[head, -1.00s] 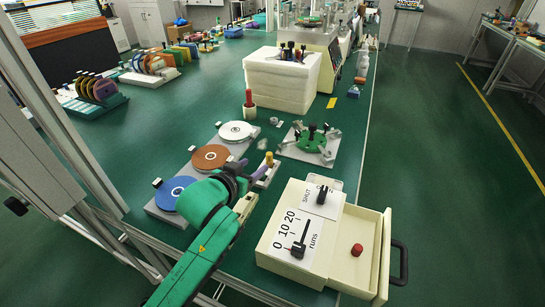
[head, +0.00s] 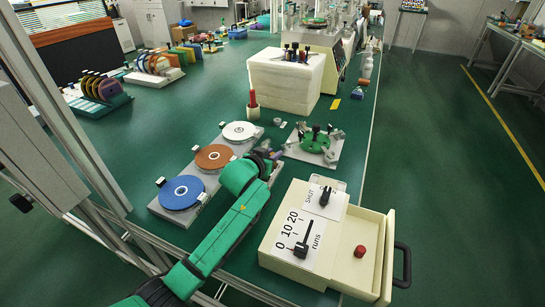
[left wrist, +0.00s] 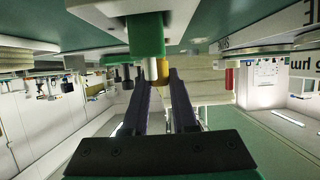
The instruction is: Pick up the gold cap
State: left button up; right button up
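The gold cap (left wrist: 161,72) shows in the left wrist view just beyond and between my fingertips, beside a green cylinder (left wrist: 145,36). That view looks upside down, with the bench at the top. My left gripper (left wrist: 162,78) is open, its two dark fingers apart on either side of the cap's line. I cannot tell whether they touch it. In the head view my left gripper (head: 266,152) is over the small rack right of the disc plates, and the cap is hidden there. My right gripper is not in view.
White, brown and blue discs (head: 182,192) lie left of my arm. A cream box (head: 283,248) with an open drawer holding a red piece (head: 360,251) stands at the right. A plate with a green fixture (head: 314,142) and a white block stack (head: 285,80) stand behind.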

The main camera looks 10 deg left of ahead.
pick_arm(q)
grip_shut()
